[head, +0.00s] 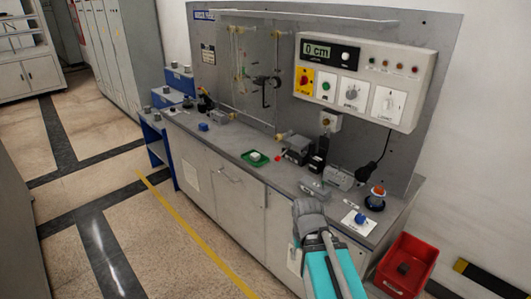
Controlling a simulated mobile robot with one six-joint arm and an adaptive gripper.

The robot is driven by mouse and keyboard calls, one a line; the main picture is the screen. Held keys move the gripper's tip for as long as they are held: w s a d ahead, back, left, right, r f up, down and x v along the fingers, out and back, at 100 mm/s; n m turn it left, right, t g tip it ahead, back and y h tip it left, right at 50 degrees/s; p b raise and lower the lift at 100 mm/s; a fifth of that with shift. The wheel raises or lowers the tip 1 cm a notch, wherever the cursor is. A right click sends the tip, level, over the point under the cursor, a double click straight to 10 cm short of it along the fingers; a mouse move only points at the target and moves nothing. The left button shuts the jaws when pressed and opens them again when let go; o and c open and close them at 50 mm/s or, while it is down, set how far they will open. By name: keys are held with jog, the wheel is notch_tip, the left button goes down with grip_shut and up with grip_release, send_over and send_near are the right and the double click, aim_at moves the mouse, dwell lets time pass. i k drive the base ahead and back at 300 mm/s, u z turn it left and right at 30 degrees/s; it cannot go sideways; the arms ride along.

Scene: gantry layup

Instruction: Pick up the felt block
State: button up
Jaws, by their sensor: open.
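I cannot tell for sure which thing is the felt block. Small block-like things in view are a white block (254,155) on a green tray (246,160) on the bench, a blue block (360,218) on a white sheet near the bench's right end, another blue block (203,127) further left, and a dark block (403,268) in a red bin. My gripper (308,204) is open at the front edge of the bench, right of the green tray and left of the white sheet. Its fingertips are small and hard to make out. I see nothing held in it.
The grey bench (225,142) has a tall back panel with a control box (365,80). Several dark and grey devices (299,150) stand behind my gripper. The red bin (412,252) is on the floor at right. The floor at front left is clear.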

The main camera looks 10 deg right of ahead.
aim_at(254, 156)
jog(key=u, duration=0.3)
jog(key=i, duration=1.25)
jog(key=u, duration=0.85)
